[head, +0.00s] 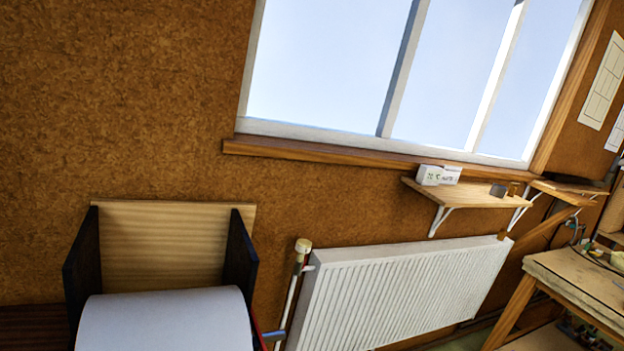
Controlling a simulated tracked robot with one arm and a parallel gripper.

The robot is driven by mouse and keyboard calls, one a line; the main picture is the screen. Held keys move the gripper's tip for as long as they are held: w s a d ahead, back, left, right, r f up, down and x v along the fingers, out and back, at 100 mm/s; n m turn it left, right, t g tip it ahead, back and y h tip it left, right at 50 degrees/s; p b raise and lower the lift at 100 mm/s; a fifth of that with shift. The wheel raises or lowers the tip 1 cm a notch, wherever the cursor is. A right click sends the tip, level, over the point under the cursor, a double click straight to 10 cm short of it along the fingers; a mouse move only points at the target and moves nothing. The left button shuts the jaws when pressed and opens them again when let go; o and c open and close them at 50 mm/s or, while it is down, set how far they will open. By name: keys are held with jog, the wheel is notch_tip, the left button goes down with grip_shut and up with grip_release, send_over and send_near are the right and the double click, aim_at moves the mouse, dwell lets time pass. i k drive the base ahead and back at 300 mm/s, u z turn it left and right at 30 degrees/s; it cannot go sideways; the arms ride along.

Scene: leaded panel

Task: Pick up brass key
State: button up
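I cannot make out a brass key anywhere in the head view. My gripper does not show in it either. A wooden wall shelf (465,194) under the window carries a small white box (438,175), a small grey block (498,190) and a small brownish block (514,188). These are too small and far off to tell more.
A large white roll (165,322) sits between dark side plates with a wooden back (175,245) at the lower left. A white radiator (400,290) stands under the shelf. A wooden workbench (580,282) with clutter is at the right edge. The window (330,60) is above.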

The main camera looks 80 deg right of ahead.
aim_at(514, 186)
jog(key=z, duration=0.6)
jog(key=i, duration=0.1)
jog(key=z, duration=2.75)
jog(key=k, duration=0.9)
jog(key=z, duration=0.25)
jog(key=i, duration=0.9)
jog(key=z, duration=0.05)
jog(key=k, duration=0.1)
jog(key=u, duration=0.2)
